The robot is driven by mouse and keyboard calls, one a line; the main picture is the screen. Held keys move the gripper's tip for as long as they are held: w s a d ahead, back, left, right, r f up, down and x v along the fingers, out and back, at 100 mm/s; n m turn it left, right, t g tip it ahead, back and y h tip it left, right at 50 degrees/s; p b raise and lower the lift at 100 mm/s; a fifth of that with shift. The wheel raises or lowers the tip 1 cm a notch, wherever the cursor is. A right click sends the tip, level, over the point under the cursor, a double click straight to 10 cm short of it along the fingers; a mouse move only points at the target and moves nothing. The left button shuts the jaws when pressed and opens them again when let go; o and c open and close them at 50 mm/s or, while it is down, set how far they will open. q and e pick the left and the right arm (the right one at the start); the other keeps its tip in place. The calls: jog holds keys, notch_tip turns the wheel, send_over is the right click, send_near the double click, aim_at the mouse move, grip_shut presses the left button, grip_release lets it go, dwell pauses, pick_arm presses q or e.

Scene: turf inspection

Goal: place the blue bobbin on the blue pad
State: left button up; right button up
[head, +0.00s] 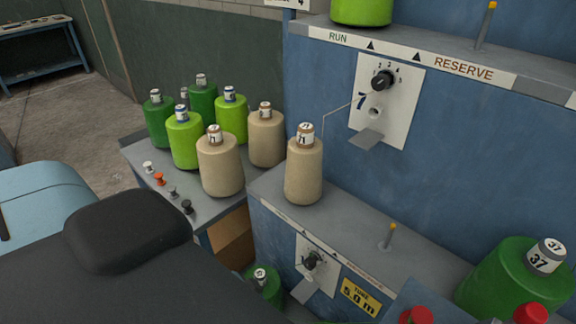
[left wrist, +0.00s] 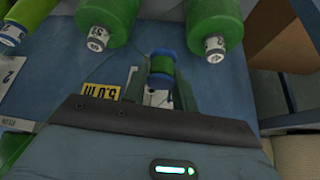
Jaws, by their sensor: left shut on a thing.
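In the left wrist view my left gripper (left wrist: 160,82) is shut on the small blue bobbin (left wrist: 162,60). Its blue end shows beyond the fingers, with a green band below it. The rest of the bobbin is hidden between the fingers. In the head view a large black part of my arm fills the lower left, and neither the left gripper nor the bobbin shows there. I cannot make out a blue pad in either view. My right gripper is in neither view.
Green and beige yarn cones (head: 220,165) crowd a grey shelf, with several small bobbins (head: 159,179) along its edge. A beige cone (head: 304,170) stands on the blue machine's lower ledge (head: 350,235). Dial plates and yellow-tipped pegs (head: 389,236) stick out. Green cones (left wrist: 215,20) hang close in the wrist view.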

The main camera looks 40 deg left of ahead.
pick_arm(q)
jog(key=w+d+r+n+y, duration=0.1)
jog(key=w+d+r+n, duration=0.2)
jog(key=w+d+r, duration=0.2)
jog(key=d+r, duration=0.3)
jog(key=r, duration=0.1)
jog(key=shift+w+y, duration=0.25)
jog(key=shift+y, duration=0.05)
